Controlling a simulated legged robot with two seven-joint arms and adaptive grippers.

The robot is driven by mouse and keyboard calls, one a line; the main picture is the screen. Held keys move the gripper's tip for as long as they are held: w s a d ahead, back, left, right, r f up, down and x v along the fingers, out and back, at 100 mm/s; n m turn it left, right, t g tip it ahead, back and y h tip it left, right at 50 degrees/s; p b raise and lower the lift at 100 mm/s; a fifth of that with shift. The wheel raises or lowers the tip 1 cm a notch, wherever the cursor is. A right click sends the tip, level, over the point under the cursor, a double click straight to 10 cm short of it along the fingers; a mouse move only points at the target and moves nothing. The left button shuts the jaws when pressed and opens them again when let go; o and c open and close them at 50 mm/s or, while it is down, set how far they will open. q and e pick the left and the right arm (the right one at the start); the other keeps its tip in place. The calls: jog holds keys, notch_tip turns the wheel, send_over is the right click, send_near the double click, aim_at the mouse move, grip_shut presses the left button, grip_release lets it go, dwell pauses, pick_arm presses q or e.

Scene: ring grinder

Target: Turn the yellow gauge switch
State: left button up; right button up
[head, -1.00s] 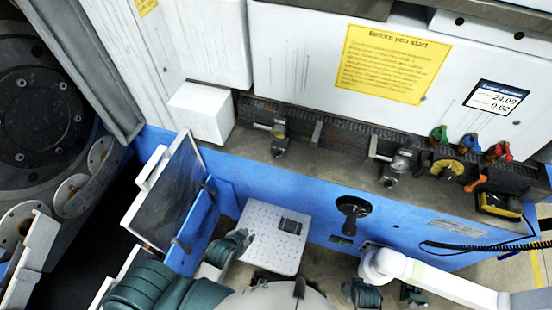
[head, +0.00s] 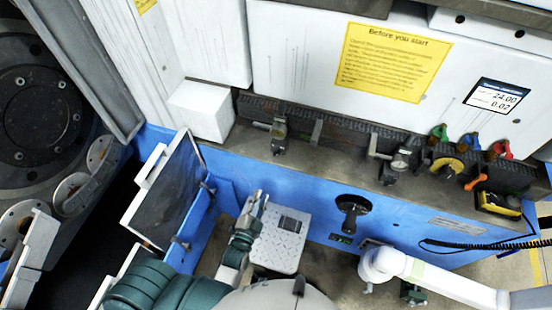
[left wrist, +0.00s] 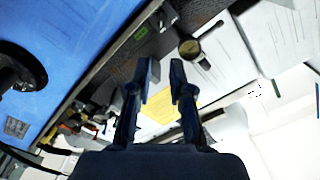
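A round yellow-rimmed part with a dark centre (head: 447,168), which looks like the yellow gauge switch, sits on the ledge at the right in the head view. My left gripper (head: 258,203) is above the metal plate at lower centre, well to the left of that part and not touching it. In the left wrist view its two dark fingers (left wrist: 164,68) stand apart with nothing between them. Small coloured parts show blurred at lower left there, and I cannot single out the switch. My right gripper cannot be made out; only a white arm link shows at lower right.
A black rotary handle (head: 352,206) is on the blue front panel. Green, blue and red valves and a yellow box (head: 499,204) with a coiled cable are near the round part. A dial gauge (head: 400,160) stands left of it. An open panel (head: 165,195) rises at left.

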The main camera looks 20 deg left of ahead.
aim_at(277, 155)
pick_arm(q)
jog(key=w, duration=1.7)
jog(key=shift+w+d, duration=0.1)
jog(key=shift+d, duration=0.1)
grip_shut()
